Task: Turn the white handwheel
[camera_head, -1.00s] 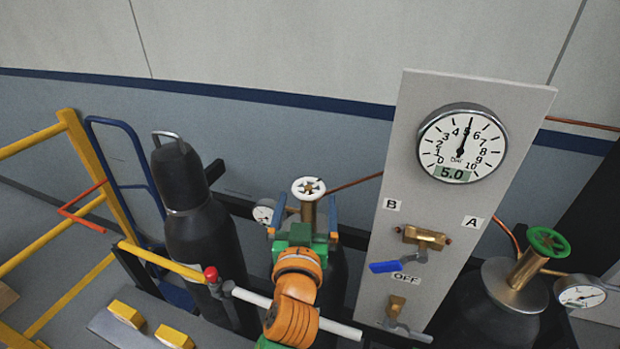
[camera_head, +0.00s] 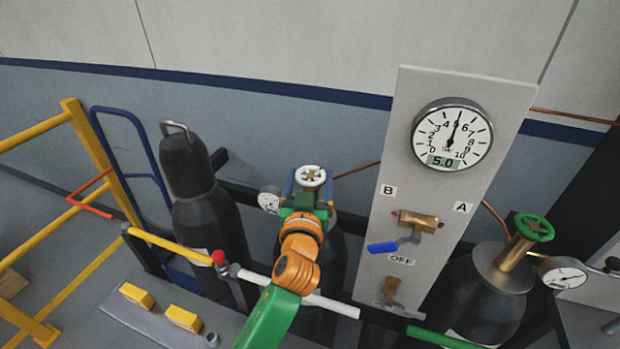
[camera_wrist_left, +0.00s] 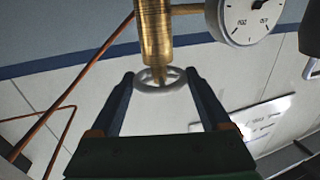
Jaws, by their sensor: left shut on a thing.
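The white handwheel (camera_head: 311,177) tops the valve of the middle dark cylinder, just left of the gauge panel. It also shows in the left wrist view (camera_wrist_left: 160,81), at the end of a brass valve stem (camera_wrist_left: 154,35). My left gripper (camera_head: 310,181) reaches it from the front, with blue fingers on a green body. In the left wrist view, the two fingers (camera_wrist_left: 160,78) stand on opposite sides of the wheel and are shut on its rim. The gripper and arm hide most of the valve in the head view. My right gripper is not in view.
A grey panel (camera_head: 400,250) with a dial at 5.0 and a blue-handled valve (camera_head: 390,246) stands at right. A green handwheel (camera_head: 534,227) tops the right cylinder. A capped cylinder (camera_head: 205,220) stands at left. A white bar (camera_head: 325,304) runs near my left arm.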

